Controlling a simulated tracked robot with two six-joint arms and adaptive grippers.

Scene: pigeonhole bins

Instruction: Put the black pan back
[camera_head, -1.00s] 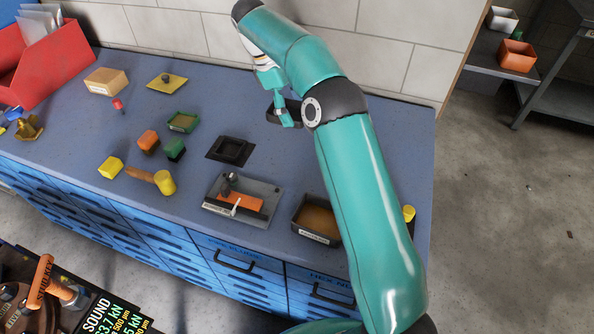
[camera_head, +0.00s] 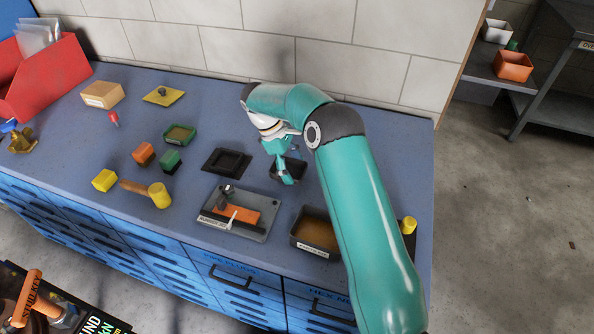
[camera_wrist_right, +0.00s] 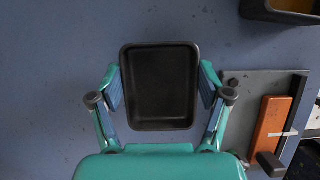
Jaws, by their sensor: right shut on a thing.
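The black pan (camera_head: 293,168) is a shallow dark rectangular tray. My right gripper (camera_head: 286,171) is shut on it, with a finger at each side in the right wrist view, where the pan (camera_wrist_right: 160,86) looks empty. The pan is over the blue bench; I cannot tell whether it touches the top. A square black frame-like holder (camera_head: 227,161) lies to its left, apart from it. My arm partly hides the pan in the head view. My left gripper is not in view.
A grey plate (camera_head: 212,228) with an orange block and a brown-filled bin (camera_head: 316,233) stand in front of the pan. A green tray (camera_head: 180,134), small blocks and a yellow mallet (camera_head: 160,195) lie to the left. The tiled wall (camera_head: 300,42) is behind.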

